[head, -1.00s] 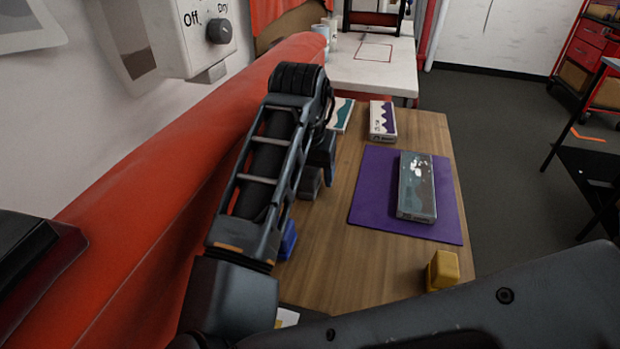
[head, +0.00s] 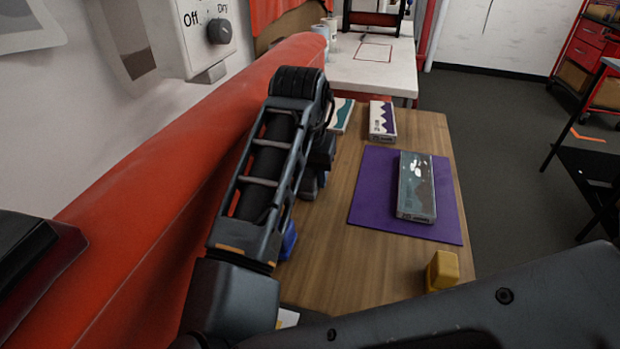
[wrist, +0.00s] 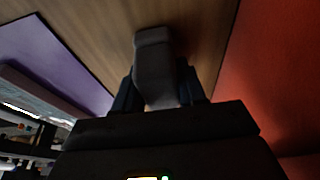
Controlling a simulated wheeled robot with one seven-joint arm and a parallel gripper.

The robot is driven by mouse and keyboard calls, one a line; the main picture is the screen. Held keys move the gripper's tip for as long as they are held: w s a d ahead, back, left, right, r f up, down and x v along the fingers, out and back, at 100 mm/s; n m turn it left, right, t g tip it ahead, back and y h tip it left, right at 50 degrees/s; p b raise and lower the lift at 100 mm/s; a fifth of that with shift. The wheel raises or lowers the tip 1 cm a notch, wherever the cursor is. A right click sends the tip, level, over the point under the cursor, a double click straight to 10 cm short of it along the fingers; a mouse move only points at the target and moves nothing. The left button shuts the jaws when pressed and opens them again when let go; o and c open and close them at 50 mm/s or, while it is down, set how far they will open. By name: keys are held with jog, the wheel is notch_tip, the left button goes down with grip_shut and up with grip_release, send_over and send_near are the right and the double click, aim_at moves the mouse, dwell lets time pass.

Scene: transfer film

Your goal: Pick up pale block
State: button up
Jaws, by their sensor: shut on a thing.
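The pale block (wrist: 154,55) looks grey in the wrist view and stands out between the two dark fingers. My gripper (wrist: 160,90) is shut on it, with one finger on each side. In the head view my gripper (head: 318,172) is low over the left part of the wooden table (head: 345,260). There my arm and the gripper mostly hide the block. I cannot tell whether the block still touches the table.
A purple mat (head: 372,208) bears a grey-green box (head: 416,185). Two more boxes, one purple and white (head: 382,121) and one teal and white (head: 342,115), lie behind. A yellow block (head: 441,271) is at front right, a blue block (head: 288,240) beside my arm. A red-orange surface (head: 190,150) borders the left.

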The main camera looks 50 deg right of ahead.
notch_tip(320, 180, up, 18)
jog(key=p, duration=1.3)
